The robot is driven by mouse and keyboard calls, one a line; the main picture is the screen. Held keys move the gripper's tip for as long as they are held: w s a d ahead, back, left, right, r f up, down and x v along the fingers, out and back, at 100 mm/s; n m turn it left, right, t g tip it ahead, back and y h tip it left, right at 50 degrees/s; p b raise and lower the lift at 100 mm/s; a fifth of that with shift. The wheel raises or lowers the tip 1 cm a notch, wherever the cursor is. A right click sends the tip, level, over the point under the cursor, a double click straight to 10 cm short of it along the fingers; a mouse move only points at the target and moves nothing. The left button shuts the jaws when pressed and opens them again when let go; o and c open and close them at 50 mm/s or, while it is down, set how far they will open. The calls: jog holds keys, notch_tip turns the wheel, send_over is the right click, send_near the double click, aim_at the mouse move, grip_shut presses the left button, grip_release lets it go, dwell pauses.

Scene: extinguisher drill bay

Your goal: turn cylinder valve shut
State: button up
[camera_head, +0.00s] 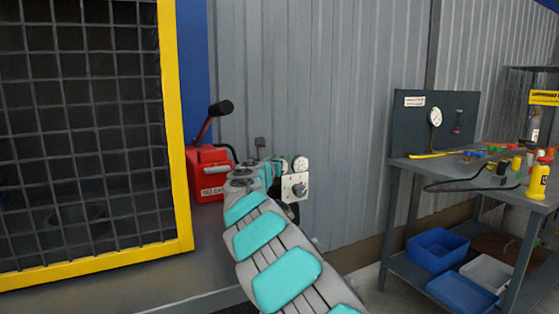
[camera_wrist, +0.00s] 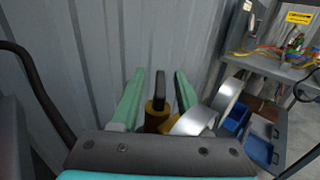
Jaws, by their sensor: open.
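My gripper (camera_wrist: 160,73) is open in the wrist view, with one teal finger on each side of a dark upright valve handle (camera_wrist: 160,90). The handle stands on a brass valve body (camera_wrist: 157,112), whose lower part is hidden by my gripper's body. I cannot tell whether either finger touches the handle. In the head view my arm reaches forward and hides most of the cylinder area. A dark handle (camera_head: 259,142) shows just beyond my gripper there. Round gauges (camera_head: 300,164) and a pale panel with a knob (camera_head: 294,187) are just right of my gripper.
Silver round gauge casings (camera_wrist: 197,119) sit close to the right finger. A red box (camera_head: 208,172) with a black-ended lever stands left of my gripper, beside a yellow-framed mesh cage (camera_head: 176,130). A corrugated wall (camera_head: 340,100) is behind. A cluttered workbench (camera_head: 440,172) stands right.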

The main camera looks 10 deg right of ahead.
jog(key=v, duration=0.7)
jog(key=shift+b, duration=0.45)
